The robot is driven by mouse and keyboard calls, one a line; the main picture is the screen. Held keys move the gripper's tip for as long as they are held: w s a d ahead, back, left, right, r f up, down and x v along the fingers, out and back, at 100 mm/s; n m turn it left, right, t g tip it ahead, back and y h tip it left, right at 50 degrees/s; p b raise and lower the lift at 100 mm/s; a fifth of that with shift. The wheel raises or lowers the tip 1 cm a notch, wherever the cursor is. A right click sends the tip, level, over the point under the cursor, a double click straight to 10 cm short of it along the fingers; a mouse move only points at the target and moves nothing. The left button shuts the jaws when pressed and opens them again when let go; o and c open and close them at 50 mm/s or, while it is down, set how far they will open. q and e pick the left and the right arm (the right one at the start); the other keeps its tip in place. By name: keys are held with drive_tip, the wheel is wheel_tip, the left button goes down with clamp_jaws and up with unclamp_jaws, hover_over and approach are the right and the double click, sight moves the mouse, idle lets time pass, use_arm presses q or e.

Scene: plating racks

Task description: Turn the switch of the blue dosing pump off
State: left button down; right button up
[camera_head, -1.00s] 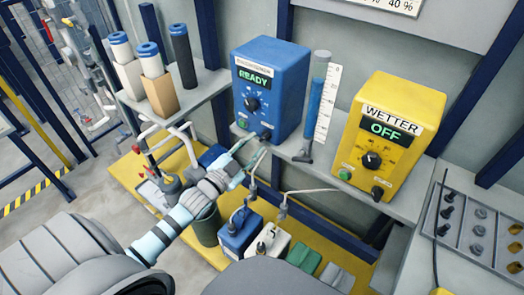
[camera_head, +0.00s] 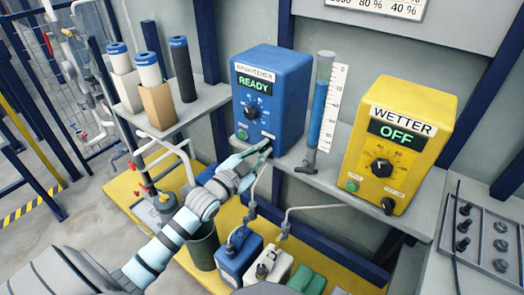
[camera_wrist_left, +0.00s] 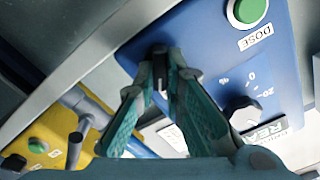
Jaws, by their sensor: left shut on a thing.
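The blue dosing pump (camera_head: 290,85) stands on the grey shelf, with READY lit on its display (camera_head: 254,83). Its front carries a black dial (camera_head: 251,109) and a green button (camera_head: 242,134). My left gripper (camera_head: 265,148) is at the lower right of the pump's front. In the left wrist view the fingertips (camera_wrist_left: 163,62) are closed on the small dark switch (camera_wrist_left: 158,50), whose setting is mostly hidden by the fingers. The blue panel (camera_wrist_left: 205,45) and DOSE button (camera_wrist_left: 246,10) also show there. My right gripper is out of view.
A yellow pump (camera_head: 410,125) reading OFF stands to the right. A clear cylinder with blue liquid (camera_head: 320,105) stands between the pumps. Filter cartridges (camera_head: 150,75) stand at left. Hoses run down to canisters (camera_head: 238,258) below the shelf.

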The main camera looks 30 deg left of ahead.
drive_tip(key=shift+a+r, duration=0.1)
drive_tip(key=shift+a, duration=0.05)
use_arm(q)
drive_tip(key=shift+r+n+p, duration=0.1)
drive_tip(key=shift+n+p, duration=0.4)
drive_tip(key=shift+n, duration=0.4)
drive_tip(key=shift+n+p, duration=0.3)
drive_tip(key=shift+n, duration=0.4)
drive_tip(key=n+p, duration=0.1)
drive_tip(key=n, duration=0.4)
drive_tip(key=shift+a, duration=0.15)
drive_tip(key=n+p, duration=0.1)
drive_tip(key=n, duration=0.4)
drive_tip(key=shift+a+n, duration=0.1)
drive_tip(key=shift+n, duration=0.3)
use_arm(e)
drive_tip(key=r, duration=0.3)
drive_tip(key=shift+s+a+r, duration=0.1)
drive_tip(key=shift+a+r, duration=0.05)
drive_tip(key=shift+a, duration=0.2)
use_arm(q)
drive_tip(key=c, duration=1.7)
unclamp_jaws()
